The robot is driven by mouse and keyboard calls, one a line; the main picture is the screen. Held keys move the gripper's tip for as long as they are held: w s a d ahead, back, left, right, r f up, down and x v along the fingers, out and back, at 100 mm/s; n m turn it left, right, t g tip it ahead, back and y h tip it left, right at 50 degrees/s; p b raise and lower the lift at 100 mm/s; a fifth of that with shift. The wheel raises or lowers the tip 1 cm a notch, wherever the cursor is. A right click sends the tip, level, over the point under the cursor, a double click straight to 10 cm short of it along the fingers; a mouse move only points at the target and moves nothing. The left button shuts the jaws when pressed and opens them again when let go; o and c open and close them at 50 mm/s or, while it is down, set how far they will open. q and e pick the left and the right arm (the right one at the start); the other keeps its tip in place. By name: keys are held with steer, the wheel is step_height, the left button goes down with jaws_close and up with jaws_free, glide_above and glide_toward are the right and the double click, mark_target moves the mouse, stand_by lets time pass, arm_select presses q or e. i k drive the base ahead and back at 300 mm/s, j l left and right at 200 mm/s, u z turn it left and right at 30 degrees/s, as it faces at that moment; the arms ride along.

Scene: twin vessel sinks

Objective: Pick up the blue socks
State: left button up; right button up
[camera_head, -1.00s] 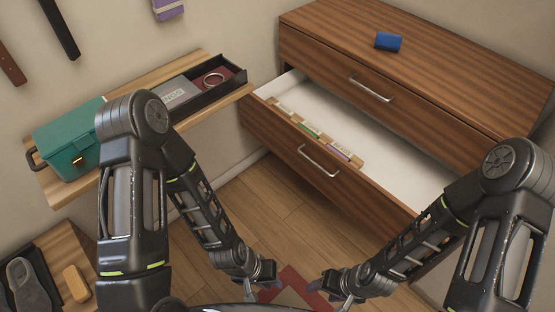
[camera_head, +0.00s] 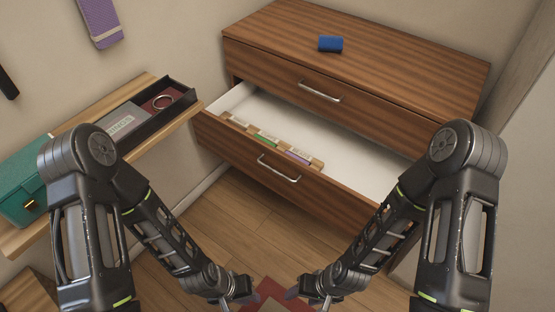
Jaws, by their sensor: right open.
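The blue socks (camera_head: 330,44) look like a small folded blue bundle on top of the wooden dresser (camera_head: 420,68), near its middle. My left gripper (camera_head: 236,303) is low at the bottom of the view, over the floor, far from the socks; its fingers are partly cut off by the frame edge. My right gripper (camera_head: 308,297) is also low, right of the left one, open and empty. Both are well below and in front of the dresser.
The dresser's lower drawer (camera_head: 232,146) is pulled out, with dividers (camera_head: 267,139) inside. A wooden shelf at left holds a teal box (camera_head: 22,190) and a dark tray (camera_head: 182,91). A red-edged mat (camera_head: 268,290) lies on the floor. Bare floor lies before the drawer.

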mark_target(331, 43)
steer(key=z, duration=1.9)
steer(key=j, duration=0.8)
steer(key=i+j, duration=0.1)
steer(key=j, duration=0.7)
